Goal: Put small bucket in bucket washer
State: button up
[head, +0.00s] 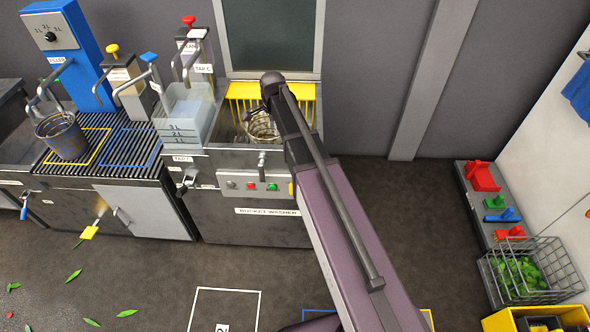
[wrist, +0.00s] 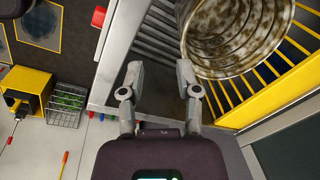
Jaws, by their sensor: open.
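A metal bucket with brown speckled dirt (wrist: 235,30), likely the small bucket, is in the bucket washer (head: 258,200), within its yellow rack. In the head view the bucket (head: 262,127) is partly hidden by my arm. My gripper (wrist: 159,68) is open, with nothing between its fingers. The right finger is close beside the bucket's rim; I cannot tell whether they touch. In the head view my gripper is mostly hidden behind the arm's end. The washer's yellow rack (wrist: 277,93) shows around the bucket in the wrist view.
Another dirty bucket (head: 62,138) stands on the ribbed counter at left, by a yellow outline. A wire basket (head: 530,278) is at right. The floor in front is mostly clear, with leaves at left.

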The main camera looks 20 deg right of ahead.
jog(key=s+d+n+g, duration=0.1)
jog(key=s+n, duration=1.4)
jog(key=s, duration=0.8)
jog(key=shift+s+d, duration=0.2)
jog(key=shift+d, duration=0.2)
